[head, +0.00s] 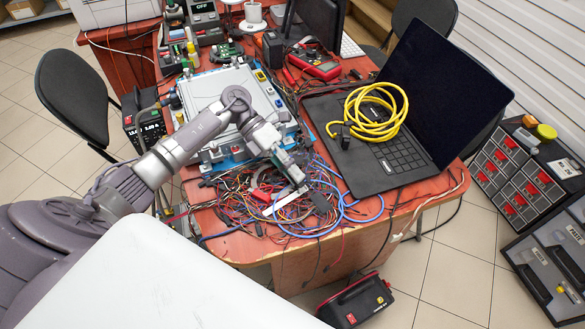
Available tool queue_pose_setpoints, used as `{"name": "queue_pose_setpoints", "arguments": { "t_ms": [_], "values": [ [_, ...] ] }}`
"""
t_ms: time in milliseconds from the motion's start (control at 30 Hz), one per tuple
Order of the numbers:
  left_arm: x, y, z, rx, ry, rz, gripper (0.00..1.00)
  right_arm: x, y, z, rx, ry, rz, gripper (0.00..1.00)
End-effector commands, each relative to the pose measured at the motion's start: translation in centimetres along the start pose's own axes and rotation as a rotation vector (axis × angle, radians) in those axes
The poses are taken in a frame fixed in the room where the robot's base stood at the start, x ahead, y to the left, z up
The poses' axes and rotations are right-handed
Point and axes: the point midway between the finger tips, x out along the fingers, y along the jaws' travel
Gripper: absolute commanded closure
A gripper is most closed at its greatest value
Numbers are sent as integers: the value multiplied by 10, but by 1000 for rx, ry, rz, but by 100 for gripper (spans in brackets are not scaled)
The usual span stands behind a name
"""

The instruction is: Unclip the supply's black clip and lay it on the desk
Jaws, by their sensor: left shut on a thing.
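My left gripper (294,176) reaches over the front of the desk and points down at the tangled wires. It is shut on a small dark thing that looks like the black clip (320,202), at its fingertips; the clip's exact outline is hard to make out. The power supply (145,125) stands at the desk's left edge with lit digits on its front. I cannot tell whether the clip touches the wires or the desk. My right gripper is not in view.
A tangle of coloured wires (250,205) covers the desk's front. A grey-blue case (215,90) lies under my forearm. A laptop (435,85) with a yellow cable coil (372,130) stands at right. A red multimeter (315,62) lies behind. Bare desk shows at the front right.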

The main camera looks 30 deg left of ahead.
Motion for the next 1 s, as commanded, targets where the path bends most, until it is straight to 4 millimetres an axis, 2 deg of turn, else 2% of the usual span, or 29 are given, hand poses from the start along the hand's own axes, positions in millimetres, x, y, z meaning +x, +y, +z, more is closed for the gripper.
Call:
{"name": "queue_pose_setpoints", "arguments": {
  "t_ms": [100, 367, 400, 533, 567, 867, 1000],
  "values": [
    [3, 6, 0, 1, -1, -1, 100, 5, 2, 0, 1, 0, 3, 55],
    [3, 6, 0, 1, 0, 0, 100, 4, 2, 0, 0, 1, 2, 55],
    [4, 6, 0, 1, 0, 0, 79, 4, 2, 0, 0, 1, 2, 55],
    [4, 6, 0, 1, 0, 0, 58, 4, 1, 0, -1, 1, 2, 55],
    [4, 6, 0, 1, 0, 0, 55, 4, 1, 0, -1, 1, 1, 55],
    [3, 6, -1, 0, 0, 1, 55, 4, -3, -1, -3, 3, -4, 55],
    [-7, 7, 0, 0, -1, 3, 55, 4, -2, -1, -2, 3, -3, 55]
  ]
}}
